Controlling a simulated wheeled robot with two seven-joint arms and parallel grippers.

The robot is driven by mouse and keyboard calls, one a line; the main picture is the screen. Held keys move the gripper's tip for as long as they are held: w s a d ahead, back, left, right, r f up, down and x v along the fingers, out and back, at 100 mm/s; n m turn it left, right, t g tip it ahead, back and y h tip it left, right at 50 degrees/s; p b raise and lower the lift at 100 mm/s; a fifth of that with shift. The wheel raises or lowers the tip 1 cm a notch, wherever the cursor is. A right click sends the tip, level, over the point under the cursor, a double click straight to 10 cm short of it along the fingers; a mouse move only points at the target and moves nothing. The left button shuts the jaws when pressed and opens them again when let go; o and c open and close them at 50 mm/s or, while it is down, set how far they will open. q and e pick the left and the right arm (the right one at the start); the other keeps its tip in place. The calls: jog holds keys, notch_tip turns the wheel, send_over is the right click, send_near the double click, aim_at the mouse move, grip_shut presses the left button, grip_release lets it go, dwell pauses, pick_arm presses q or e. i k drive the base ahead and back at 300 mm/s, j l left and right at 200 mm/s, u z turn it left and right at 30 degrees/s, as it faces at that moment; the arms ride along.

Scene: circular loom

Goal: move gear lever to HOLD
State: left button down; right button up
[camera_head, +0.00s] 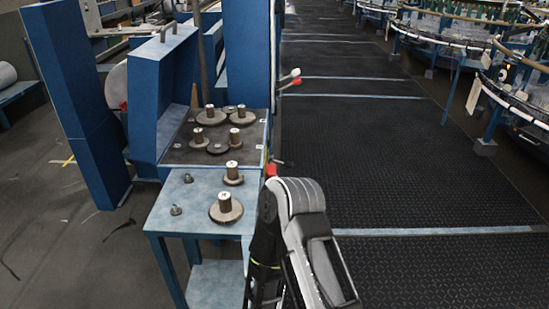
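Two short levers stick out to the right of the blue machine housing, one with a white knob (295,73) and one with a red knob (296,82). Lower down, a red knob (271,170) with a thin dark rod beside it shows at the right edge of the gear box, just above my arm. I cannot tell which of these is the gear lever, and no HOLD mark is legible. My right arm rises from the bottom edge and bends downward beside the blue table. Its gripper end is dark and partly cut off, so its fingers are unclear. My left gripper is out of view.
The open gear box (170,156) holds several gears on posts. More gears, including a large one (226,212), and small weights lie on the blue table (170,222). Dark floor mats (400,170) lie clear to the right. Circular looms (520,95) stand at far right.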

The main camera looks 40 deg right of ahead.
aim_at(289, 165)
jog(key=i+j, duration=0.15)
jog(key=i, duration=0.25)
jog(key=i+j, duration=0.1)
jog(key=i, duration=0.35)
jog(key=z, duration=1.75)
jog(key=l, duration=0.5)
jog(key=k+l, duration=0.1)
jog(key=l, duration=0.4)
jog(key=i+l+z, duration=0.1)
jog(key=i+l, duration=0.7)
jog(key=i, duration=0.55)
